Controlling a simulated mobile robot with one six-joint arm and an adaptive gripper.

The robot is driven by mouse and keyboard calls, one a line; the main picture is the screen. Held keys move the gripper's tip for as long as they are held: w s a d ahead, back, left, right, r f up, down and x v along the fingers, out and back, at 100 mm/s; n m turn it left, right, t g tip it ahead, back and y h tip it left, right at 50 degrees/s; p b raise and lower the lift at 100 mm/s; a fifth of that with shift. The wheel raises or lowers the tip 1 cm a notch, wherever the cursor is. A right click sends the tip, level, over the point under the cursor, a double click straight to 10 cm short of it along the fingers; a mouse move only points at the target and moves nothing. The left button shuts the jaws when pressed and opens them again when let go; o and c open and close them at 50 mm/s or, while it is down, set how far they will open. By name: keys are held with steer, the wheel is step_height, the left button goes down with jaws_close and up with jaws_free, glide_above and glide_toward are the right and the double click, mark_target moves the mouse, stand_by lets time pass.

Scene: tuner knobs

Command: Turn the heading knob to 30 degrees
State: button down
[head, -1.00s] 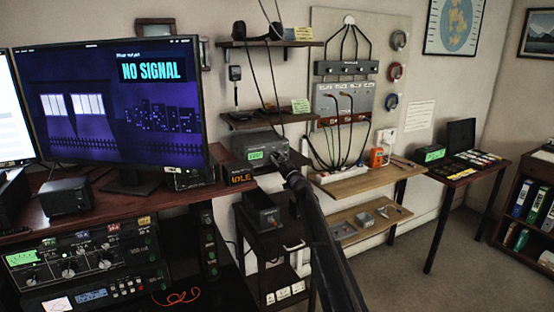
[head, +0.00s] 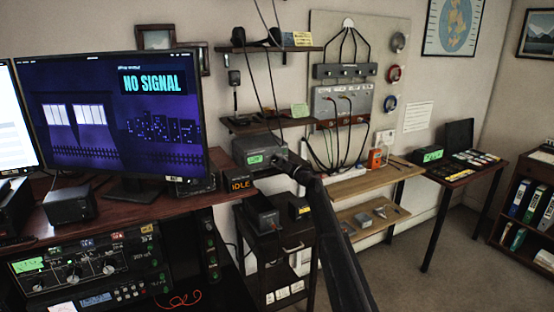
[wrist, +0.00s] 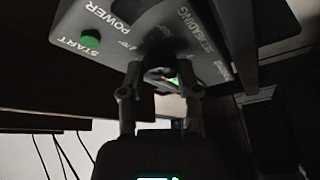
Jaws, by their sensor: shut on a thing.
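The grey control box (head: 246,143) with a lit green display stands on the small dark stand right of the monitor. My gripper (head: 284,160) reaches its front right side in the head view. In the wrist view, the box's panel (wrist: 108,42) is tilted and carries "START", "POWER" and "HEADING" lettering and a green button (wrist: 90,39). My gripper (wrist: 160,78) has its two fingers on either side of a dark knob (wrist: 160,73) and is shut on it. The knob's pointer and scale cannot be read. A bit of green shows behind the knob.
A shelf (head: 268,125) hangs just above the box, with dark cables passing nearby. The large monitor (head: 112,120) stands to the left. A wooden shelf (head: 372,180) with electrical items is to the right. Floor (head: 440,260) is open at lower right.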

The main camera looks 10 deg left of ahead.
steer(key=shift+w+r+n+g+h+p, duration=0.15)
steer(key=shift+n+g+p, duration=0.2)
steer(key=shift+n, duration=0.5)
steer(key=shift+s+n+g+h+p, duration=0.2)
steer(key=shift+n+p, duration=0.25)
steer(key=shift+n, duration=0.4)
steer(key=shift+c, duration=1.5)
jaws_free()
